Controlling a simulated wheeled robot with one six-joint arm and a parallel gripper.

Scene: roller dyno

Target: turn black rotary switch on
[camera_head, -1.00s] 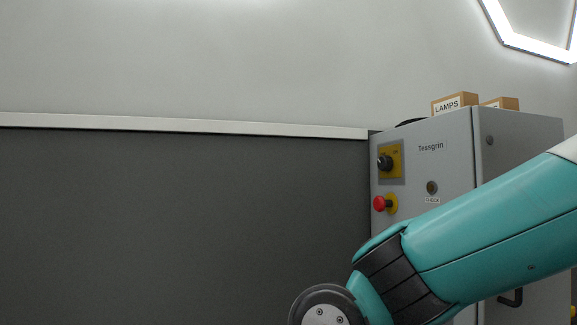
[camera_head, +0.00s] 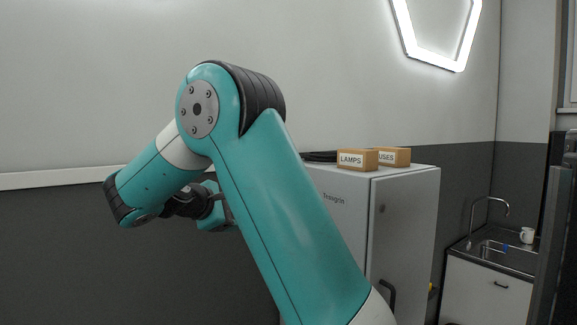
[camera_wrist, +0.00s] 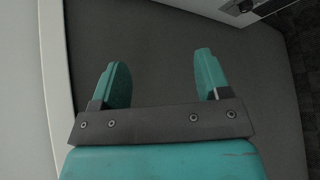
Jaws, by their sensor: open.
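The grey Tessgrin cabinet (camera_head: 405,215) stands right of centre in the head view. My raised, bent arm covers much of its front, and the black rotary switch is hidden there. In the wrist view, my gripper (camera_wrist: 160,72) is open, with two teal fingers well apart and nothing between them. Dark wall fills the space beyond the fingers. In the head view, the gripper (camera_head: 213,212) is partly hidden behind my arm, left of the cabinet. A grey edge with a small dark part (camera_wrist: 243,8) shows at the wrist view's top right; I cannot tell what it is.
A LAMPS box (camera_head: 357,159) and a second box (camera_head: 395,156) sit on the cabinet top. A dark handle (camera_head: 388,297) is on the cabinet's side. A sink counter (camera_head: 492,275) with a white mug (camera_head: 527,235) stands at the right. A pale rail (camera_head: 50,179) runs along the left wall.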

